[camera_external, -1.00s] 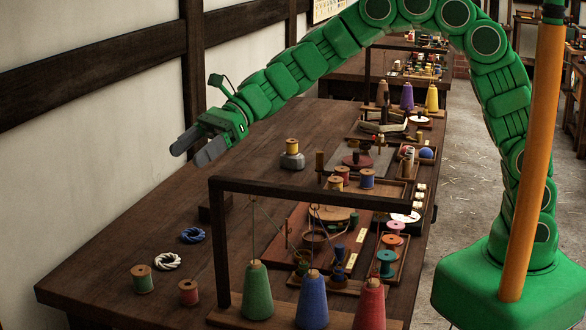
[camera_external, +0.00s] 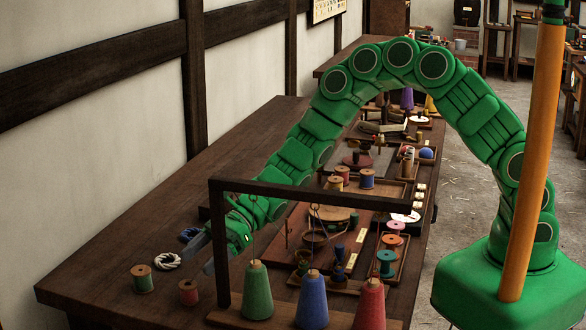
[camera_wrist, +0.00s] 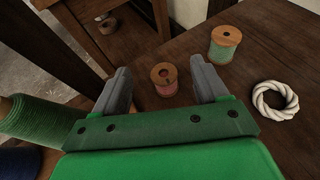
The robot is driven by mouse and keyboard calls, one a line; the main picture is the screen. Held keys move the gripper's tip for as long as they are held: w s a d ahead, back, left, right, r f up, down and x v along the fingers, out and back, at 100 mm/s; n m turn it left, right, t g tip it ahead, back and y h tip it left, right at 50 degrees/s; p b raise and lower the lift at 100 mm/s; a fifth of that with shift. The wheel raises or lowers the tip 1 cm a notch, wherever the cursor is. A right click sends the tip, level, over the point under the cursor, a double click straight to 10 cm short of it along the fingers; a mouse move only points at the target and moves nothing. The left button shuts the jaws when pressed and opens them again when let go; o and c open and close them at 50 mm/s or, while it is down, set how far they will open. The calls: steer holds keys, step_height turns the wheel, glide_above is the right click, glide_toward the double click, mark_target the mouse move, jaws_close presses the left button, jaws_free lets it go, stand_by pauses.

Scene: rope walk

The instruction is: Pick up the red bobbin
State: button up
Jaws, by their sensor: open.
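The red bobbin (camera_external: 188,292) is a small wooden spool with red thread, standing upright near the front edge of the dark table. In the wrist view the red bobbin (camera_wrist: 164,79) shows between and beyond my two fingers. My gripper (camera_external: 205,258) is open and empty, just behind and above the red bobbin in the external view. Its fingers also show in the wrist view (camera_wrist: 163,88), spread apart. I cannot tell the exact height of the fingertips over the table.
A green bobbin (camera_external: 143,279) stands left of the red one, near a white rope coil (camera_external: 167,261). A blue coil (camera_external: 189,234) is partly behind my gripper. A dark frame (camera_external: 222,262) with green (camera_external: 258,292), blue (camera_external: 312,300) and red cones (camera_external: 369,304) stands close on the right.

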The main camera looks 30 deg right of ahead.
mark_target(195, 281)
step_height(195, 281, down, 4)
steer(key=shift+f, duration=0.1)
steer(key=shift+x, duration=2.5)
steer(key=shift+f, duration=0.1)
steer(key=c, duration=1)
steer(key=shift+c, duration=0.2)
